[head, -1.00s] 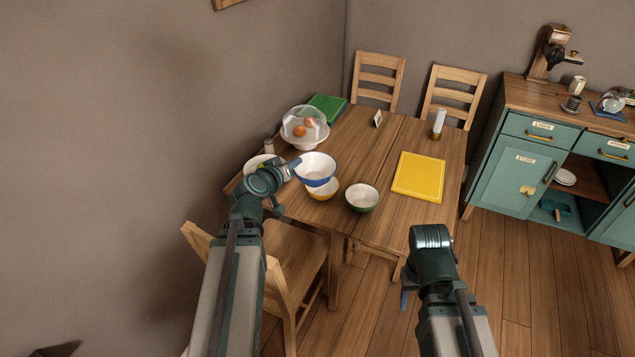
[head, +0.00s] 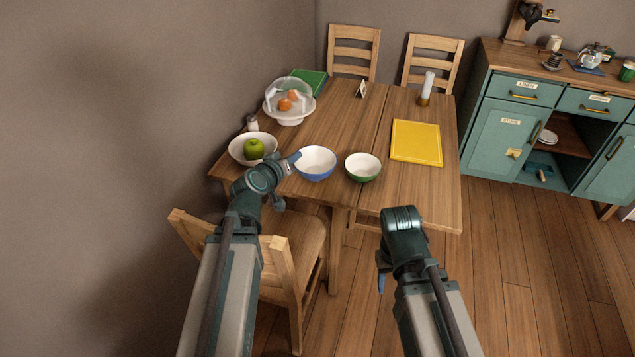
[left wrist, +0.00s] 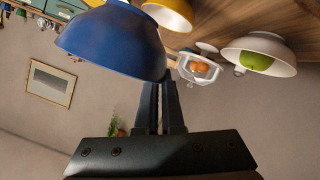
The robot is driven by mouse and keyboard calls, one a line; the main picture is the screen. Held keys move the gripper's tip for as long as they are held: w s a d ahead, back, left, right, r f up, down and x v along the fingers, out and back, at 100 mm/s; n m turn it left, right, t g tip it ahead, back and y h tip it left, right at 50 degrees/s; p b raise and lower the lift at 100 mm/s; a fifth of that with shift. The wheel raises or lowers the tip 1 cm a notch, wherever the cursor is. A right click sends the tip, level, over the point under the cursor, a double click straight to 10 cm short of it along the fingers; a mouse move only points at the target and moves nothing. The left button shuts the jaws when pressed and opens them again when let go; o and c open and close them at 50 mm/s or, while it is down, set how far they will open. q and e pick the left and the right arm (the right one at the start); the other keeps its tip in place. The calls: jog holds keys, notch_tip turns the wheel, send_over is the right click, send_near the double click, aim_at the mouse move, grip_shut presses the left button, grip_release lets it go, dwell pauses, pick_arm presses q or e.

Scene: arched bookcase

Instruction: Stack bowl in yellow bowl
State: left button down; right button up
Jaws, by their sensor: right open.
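The blue bowl (head: 316,176), white inside, is upright near the table's front edge. My left gripper (head: 294,158) is shut on its left rim. In the left wrist view, which is upside down, the blue bowl (left wrist: 110,42) is close and seems to be held off the table. In the head view the yellow bowl is hidden behind the blue one. I cannot tell whether they touch. My right gripper (head: 381,283) points down, open and empty, in front of the table.
A green bowl (head: 363,173) stands just right of the blue bowl. A white bowl (head: 240,151) with a green apple is to the left, near a domed fruit stand (head: 290,113). A yellow board (head: 416,142) lies at right. A chair (head: 285,262) stands at the front.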

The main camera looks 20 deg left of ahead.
aim_at(303, 169)
pick_arm(q)
jog(key=d+f+b, duration=0.1)
jog(key=f, duration=0.1)
jog(key=d+f+b, duration=0.1)
jog(key=shift+w+d+f, duration=0.15)
jog(key=shift+d+f, duration=0.15)
jog(key=shift+f, duration=0.05)
jog(key=shift+d+f+h+b, duration=0.3)
jog(key=shift+d+b, duration=0.05)
jog(key=shift+d, duration=0.15)
jog(key=w+a, duration=0.2)
jog(key=w, duration=0.2)
jog(key=w+a+f+b, duration=0.1)
jog(key=w+a, duration=0.1)
jog(key=w, duration=0.3)
jog(key=w+a, duration=0.2)
jog(key=w, duration=0.2)
jog(key=shift+w+f, duration=0.2)
jog(key=shift+w, duration=0.1)
pick_arm(e)
notch_tip(303, 169, down, 6)
jog(key=shift+r, duration=0.15)
